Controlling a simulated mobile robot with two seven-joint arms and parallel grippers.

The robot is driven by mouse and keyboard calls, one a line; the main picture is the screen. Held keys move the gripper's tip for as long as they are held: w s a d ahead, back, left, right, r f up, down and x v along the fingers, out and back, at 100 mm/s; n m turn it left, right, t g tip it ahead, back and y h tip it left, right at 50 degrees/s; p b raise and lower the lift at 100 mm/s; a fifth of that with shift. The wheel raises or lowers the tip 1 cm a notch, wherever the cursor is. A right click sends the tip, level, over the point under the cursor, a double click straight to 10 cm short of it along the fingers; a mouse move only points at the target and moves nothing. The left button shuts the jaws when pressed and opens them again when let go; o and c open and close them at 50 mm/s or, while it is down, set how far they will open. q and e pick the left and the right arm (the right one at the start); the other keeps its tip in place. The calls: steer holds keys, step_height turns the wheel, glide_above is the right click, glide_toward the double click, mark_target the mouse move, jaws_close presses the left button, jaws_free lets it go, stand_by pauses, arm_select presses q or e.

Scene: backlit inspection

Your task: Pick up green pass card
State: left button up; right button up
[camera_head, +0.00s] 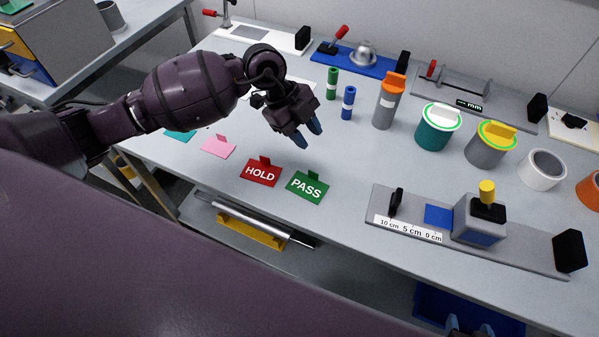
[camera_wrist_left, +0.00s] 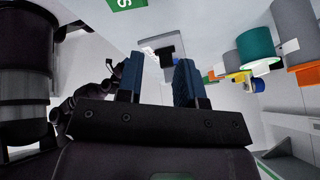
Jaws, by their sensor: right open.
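The green PASS card (camera_head: 308,187) lies on the grey bench with a small upright green tab at its back edge. Part of it also shows at the top of the left wrist view (camera_wrist_left: 125,3). My left gripper (camera_head: 308,134) is above the bench behind the card, apart from it. Its two blue fingers stand apart with nothing between them, also in the left wrist view (camera_wrist_left: 160,75). My right gripper (camera_head: 471,330) shows only as fingertips at the bottom edge, below the bench front, open and far from the card.
A red HOLD card (camera_head: 261,172) lies just left of the green one, with a pink card (camera_head: 218,147) further left. A measuring fixture (camera_head: 400,219) stands to the right. Green and blue cylinders (camera_head: 348,103) and several canisters stand behind. A blue bin (camera_head: 430,300) sits below the bench.

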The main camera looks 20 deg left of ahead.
mark_target(307, 184)
arm_select(q)
steer(key=f+n, duration=0.1)
steer(key=f, duration=0.2)
steer(key=d+f+n+y+b, duration=0.1)
steer(key=f, duration=0.3)
steer(key=s+d+f+n+b, duration=0.1)
steer(key=f, duration=0.3)
steer(key=shift+s+d+g, duration=0.1)
steer(key=shift+d+g, duration=0.05)
steer(key=shift+g, duration=0.25)
steer(key=shift+y, duration=0.3)
jaws_close()
